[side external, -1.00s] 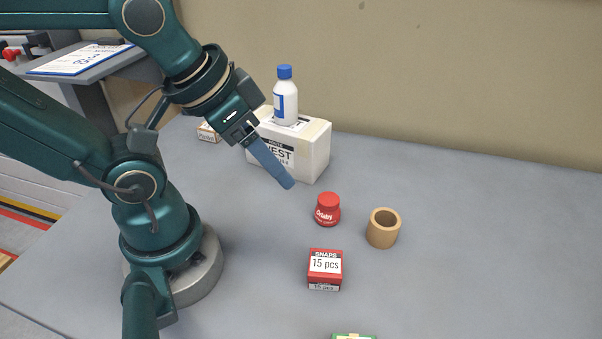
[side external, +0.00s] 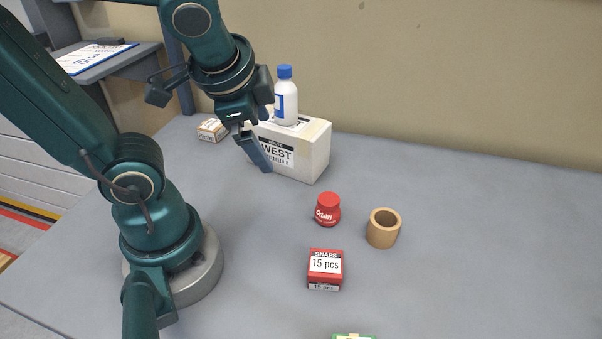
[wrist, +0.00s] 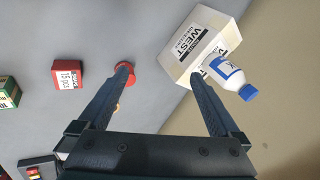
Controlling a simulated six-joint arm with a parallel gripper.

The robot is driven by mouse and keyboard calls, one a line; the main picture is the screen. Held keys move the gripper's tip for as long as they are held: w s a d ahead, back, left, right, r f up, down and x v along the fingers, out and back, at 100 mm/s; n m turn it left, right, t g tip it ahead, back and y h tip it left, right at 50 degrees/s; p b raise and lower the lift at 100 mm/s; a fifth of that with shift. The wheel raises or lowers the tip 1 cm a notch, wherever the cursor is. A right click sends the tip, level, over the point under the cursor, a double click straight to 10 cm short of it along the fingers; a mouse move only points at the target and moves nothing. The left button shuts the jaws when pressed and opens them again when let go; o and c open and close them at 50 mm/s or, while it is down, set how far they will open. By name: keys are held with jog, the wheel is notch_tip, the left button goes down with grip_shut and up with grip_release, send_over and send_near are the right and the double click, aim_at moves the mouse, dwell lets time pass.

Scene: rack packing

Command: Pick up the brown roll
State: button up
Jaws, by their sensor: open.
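The brown roll (side external: 383,228) stands upright on the grey table, right of centre in the side external view, with its round opening facing up. My gripper (side external: 262,165) is up and to the left of the roll, in front of the white box, and apart from the roll. In the wrist view my gripper (wrist: 160,75) has its two fingers spread wide with nothing between them.
A white WEST box (side external: 312,155) bears a white bottle with a blue cap (side external: 286,100). A red jar (side external: 327,210) stands left of the roll, and a red SNAPS box (side external: 325,270) lies nearer. A green box (side external: 353,336) is at the bottom edge. The table right of the roll is clear.

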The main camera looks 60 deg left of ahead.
jog(key=w+a+f+m+y, duration=0.1)
jog(key=w+m+y, duration=0.3)
jog(key=w+m, duration=0.35)
jog(key=m+t, duration=0.6)
jog(key=m, duration=0.7)
send_over(380, 231)
jog(key=w+a, duration=0.3)
jog(key=a, duration=0.2)
notch_tip(380, 231, down, 7)
jog(key=d+f+m, duration=0.1)
jog(key=f, duration=0.1)
jog(key=s+d+f+m, duration=0.1)
jog(key=d+f, duration=0.1)
jog(key=s+d+f+m+t, duration=0.1)
jog(key=f+m, duration=0.1)
jog(key=shift+s+d+f+h, duration=0.25)
jog(key=shift+d+h, duration=0.1)
jog(key=shift+h, duration=0.05)
jog(key=shift+x, duration=2.45)
jog(key=c, duration=1.5)
